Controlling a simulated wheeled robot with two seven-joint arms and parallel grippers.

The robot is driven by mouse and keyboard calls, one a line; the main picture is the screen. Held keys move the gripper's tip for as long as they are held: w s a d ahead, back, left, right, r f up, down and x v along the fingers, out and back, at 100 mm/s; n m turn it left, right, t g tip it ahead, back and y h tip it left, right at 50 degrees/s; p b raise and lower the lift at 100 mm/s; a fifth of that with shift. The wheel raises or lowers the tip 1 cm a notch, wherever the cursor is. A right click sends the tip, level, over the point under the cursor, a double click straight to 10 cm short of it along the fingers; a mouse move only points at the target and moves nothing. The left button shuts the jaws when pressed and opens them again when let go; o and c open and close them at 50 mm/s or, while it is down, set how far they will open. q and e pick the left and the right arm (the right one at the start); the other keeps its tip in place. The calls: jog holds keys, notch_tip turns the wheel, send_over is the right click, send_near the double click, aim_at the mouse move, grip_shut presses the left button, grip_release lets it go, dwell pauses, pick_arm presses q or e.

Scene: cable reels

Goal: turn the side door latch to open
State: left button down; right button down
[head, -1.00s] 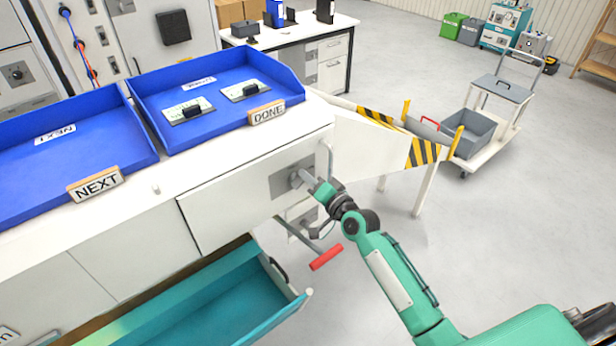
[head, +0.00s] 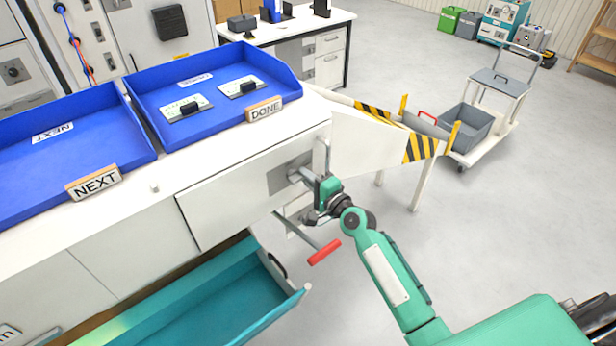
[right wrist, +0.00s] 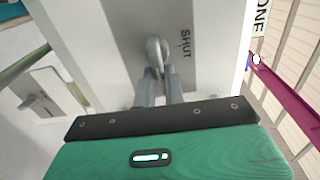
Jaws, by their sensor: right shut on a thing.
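The side door (head: 235,197) is a white panel in the bench front, flush with it in the head view. Its grey latch plate (head: 277,180) is at the right end. The latch (right wrist: 155,50) is a small grey lever in the right wrist view, lying lengthwise toward my fingers, with the word SHUT (right wrist: 186,43) beside its pivot. My right gripper (right wrist: 160,88) is shut on the latch's near end, its two grey fingers on either side. In the head view, the green right gripper (head: 314,185) partly hides the latch. My left gripper is not in view.
A red-handled lever (head: 324,252) sticks out below my right wrist. A teal open drawer (head: 215,310) is below the door. Blue NEXT (head: 60,175) and DONE (head: 215,125) trays stand on the bench. A striped chute (head: 385,140) extends right.

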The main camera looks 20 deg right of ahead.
jog(key=shift+s+a+f, duration=0.1)
jog(key=shift+a+f, duration=0.2)
jog(key=shift+f, duration=0.05)
jog(key=c, duration=1.6)
grip_release()
jog(key=shift+o, duration=0.6)
jog(key=shift+a+r, duration=0.1)
jog(key=shift+r, duration=0.1)
jog(key=b+v, duration=0.3)
jog(key=v, duration=1)
jog(key=shift+s, duration=0.3)
